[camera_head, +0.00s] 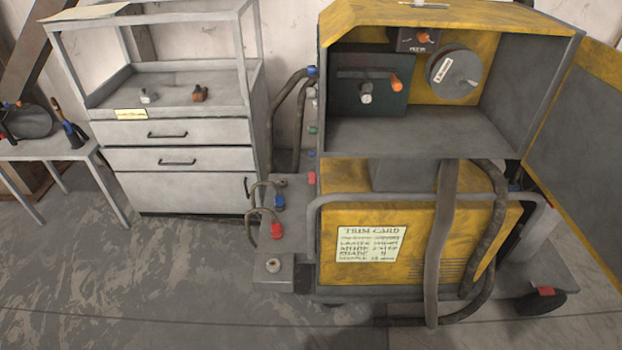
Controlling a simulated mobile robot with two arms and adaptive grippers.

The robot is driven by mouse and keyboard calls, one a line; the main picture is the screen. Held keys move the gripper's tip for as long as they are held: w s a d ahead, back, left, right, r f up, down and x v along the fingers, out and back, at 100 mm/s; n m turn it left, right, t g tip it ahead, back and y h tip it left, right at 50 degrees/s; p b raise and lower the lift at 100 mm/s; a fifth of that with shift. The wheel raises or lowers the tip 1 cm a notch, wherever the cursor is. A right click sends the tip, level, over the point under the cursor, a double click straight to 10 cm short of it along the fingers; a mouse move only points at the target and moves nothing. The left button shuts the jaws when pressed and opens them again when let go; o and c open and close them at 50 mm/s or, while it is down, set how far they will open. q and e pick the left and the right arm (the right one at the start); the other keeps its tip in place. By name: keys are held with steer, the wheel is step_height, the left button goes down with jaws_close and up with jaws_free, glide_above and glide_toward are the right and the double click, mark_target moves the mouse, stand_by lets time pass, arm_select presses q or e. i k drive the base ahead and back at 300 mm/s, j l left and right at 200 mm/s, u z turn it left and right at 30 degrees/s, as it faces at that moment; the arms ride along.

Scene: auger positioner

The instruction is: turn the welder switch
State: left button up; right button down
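The yellow and grey welder (470,225) stands at the right with its upper compartment open. Inside it, a dark panel (345,100) carries a pale round knob (366,92) and a crank-like bar with an orange end (396,83). A small dark box (405,46) with an orange-red knob (423,38) sits at the top of the compartment. I cannot tell for certain which of these is the switch, or its setting. A grey round reel (452,74) with a pale label is at the compartment's right. Neither of my grippers is in view.
The open yellow-edged door (575,150) stands at the far right. Thick hoses (447,245) hang down the welder's front beside a trim card (369,245). A grey drawer cabinet (180,185) and a small table (45,150) stand left. The floor in front is clear.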

mark_target(312, 176)
steer(key=i+j+z, duration=0.7)
steer(key=j+z, duration=0.25)
steer(key=j, duration=0.15)
steer(key=i+j+z, duration=0.2)
steer(key=j+z, duration=0.25)
steer(key=j, duration=0.25)
steer(key=j+z, duration=0.45)
steer(key=j, duration=0.3)
steer(key=j+z, duration=0.45)
steer(key=j, duration=0.35)
steer(key=k+j+z, duration=0.2)
steer(key=j+z, duration=0.3)
steer(key=j, duration=0.2)
